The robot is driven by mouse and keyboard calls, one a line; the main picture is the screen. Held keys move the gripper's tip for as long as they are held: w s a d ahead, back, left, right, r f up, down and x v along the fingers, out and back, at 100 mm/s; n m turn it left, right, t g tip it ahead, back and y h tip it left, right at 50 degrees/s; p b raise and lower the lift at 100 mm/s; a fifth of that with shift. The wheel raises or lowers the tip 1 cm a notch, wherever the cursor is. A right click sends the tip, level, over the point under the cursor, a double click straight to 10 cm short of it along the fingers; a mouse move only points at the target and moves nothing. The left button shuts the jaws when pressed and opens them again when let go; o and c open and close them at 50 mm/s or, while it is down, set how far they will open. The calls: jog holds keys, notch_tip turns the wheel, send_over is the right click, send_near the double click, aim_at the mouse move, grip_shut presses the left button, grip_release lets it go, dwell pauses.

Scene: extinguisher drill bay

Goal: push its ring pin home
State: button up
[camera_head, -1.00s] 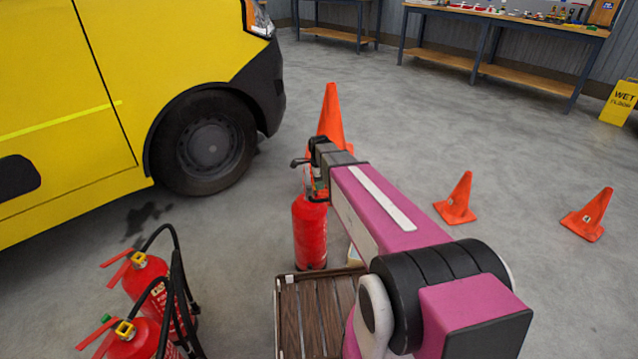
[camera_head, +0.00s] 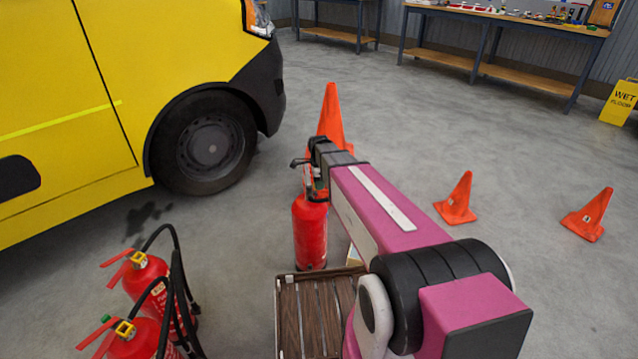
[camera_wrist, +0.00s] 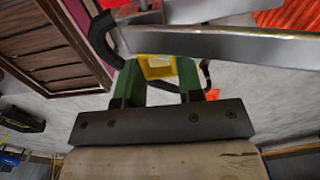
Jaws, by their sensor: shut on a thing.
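The red extinguisher (camera_head: 310,235) stands upright on the floor, just beyond the wooden slatted crate. My gripper (camera_wrist: 158,75) is at the extinguisher's head, its green fingers shut on the yellow ring pin (camera_wrist: 157,66). In the wrist view, pale metal levers (camera_wrist: 225,45) cross just beyond the pin, and a black curved part hangs at their left. The fingers hide the sides of the pin, and I cannot tell how deep it sits. In the head view my arm's end covers much of the extinguisher's top.
The slatted crate (camera_head: 290,278) stands in front of the extinguisher. Two more red extinguishers (camera_head: 150,275) with black hoses stand at lower left. An orange cone (camera_head: 331,115) is close behind; two more stand to the right. A yellow van (camera_head: 60,110) fills the left. Floor between is clear.

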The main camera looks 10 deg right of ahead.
jog(key=o, duration=1.2)
jog(key=shift+c, duration=0.2)
jog(key=shift+r, duration=0.1)
notch_tip(320, 180, up, 10)
jog(key=s+d+f+n, duration=0.1)
jog(key=s+f+n, duration=0.1)
jog(key=s+n, duration=0.4)
jog(key=s+d+f+n, duration=0.2)
jog(key=s+n, duration=0.4)
jog(key=s, duration=0.2)
jog(key=s+d+f+n, duration=0.2)
jog(key=s+n, duration=0.3)
jog(key=s, duration=0.2)
jog(key=shift+d+f+n, duration=0.25)
jog(key=shift+n, duration=0.15)
